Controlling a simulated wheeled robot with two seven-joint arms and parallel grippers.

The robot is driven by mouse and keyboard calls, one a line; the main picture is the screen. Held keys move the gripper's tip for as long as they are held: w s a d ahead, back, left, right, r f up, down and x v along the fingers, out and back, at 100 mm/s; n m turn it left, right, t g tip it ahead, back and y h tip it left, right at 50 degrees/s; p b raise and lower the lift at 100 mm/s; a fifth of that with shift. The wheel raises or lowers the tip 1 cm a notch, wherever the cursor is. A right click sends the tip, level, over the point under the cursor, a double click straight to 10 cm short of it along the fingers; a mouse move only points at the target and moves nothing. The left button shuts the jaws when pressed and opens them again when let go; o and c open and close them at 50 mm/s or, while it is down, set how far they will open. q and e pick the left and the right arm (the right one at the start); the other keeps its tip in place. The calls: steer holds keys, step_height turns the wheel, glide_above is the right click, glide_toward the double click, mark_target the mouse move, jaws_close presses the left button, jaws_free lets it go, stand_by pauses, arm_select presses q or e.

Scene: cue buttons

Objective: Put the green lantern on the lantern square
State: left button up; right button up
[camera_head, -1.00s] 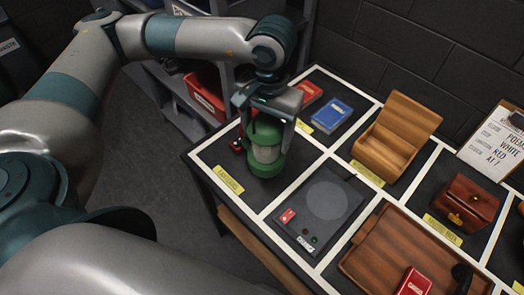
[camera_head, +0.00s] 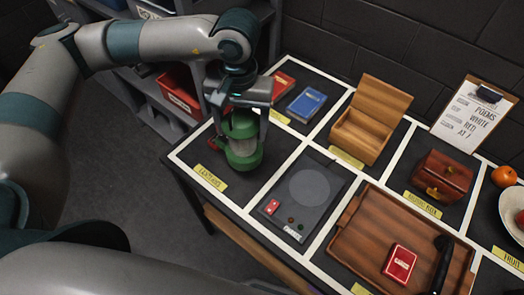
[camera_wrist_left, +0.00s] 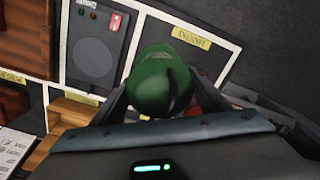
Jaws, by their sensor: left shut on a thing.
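The green lantern (camera_head: 242,158) has a green cap and base with a pale middle. It is upright over the lantern square (camera_head: 272,158), the dark, white-edged area with a yellow label at the table's left end. I cannot tell whether its base touches the square. My left gripper (camera_head: 240,112) is above the lantern with its fingers shut on its upper part. In the left wrist view the lantern's green cap (camera_wrist_left: 160,82) sits between the fingers. A red thing (camera_head: 213,143) shows partly behind the lantern. My right gripper is not in view.
Next to the square, a dark device (camera_head: 305,195) has a round plate and buttons. Behind are a blue book (camera_head: 306,103), a red book (camera_head: 282,86) and an open wooden box (camera_head: 362,140). A wooden tray (camera_head: 365,225) holds a red box (camera_head: 399,262).

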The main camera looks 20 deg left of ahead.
arm_select(q)
steer(key=w+d+r+n+p, duration=0.2)
steer(key=w+d+n+p, duration=0.2)
steer(key=d+n, duration=0.9)
steer(key=w+n, duration=0.2)
steer(key=n, duration=0.2)
steer(key=shift+w+d+n, duration=0.15)
steer(key=shift+d+n, duration=0.15)
steer(key=shift+f, duration=0.1)
steer(key=w+a+f+b, duration=0.1)
steer(key=w+a+f, duration=0.3)
steer(key=a+f, duration=0.3)
steer(key=a, duration=0.4)
steer(key=shift+w, duration=0.15)
steer(key=shift+d, duration=0.1)
step_height(320, 180, down, 4)
steer(key=shift+r+b, duration=0.1)
steer(key=shift+b, duration=0.6)
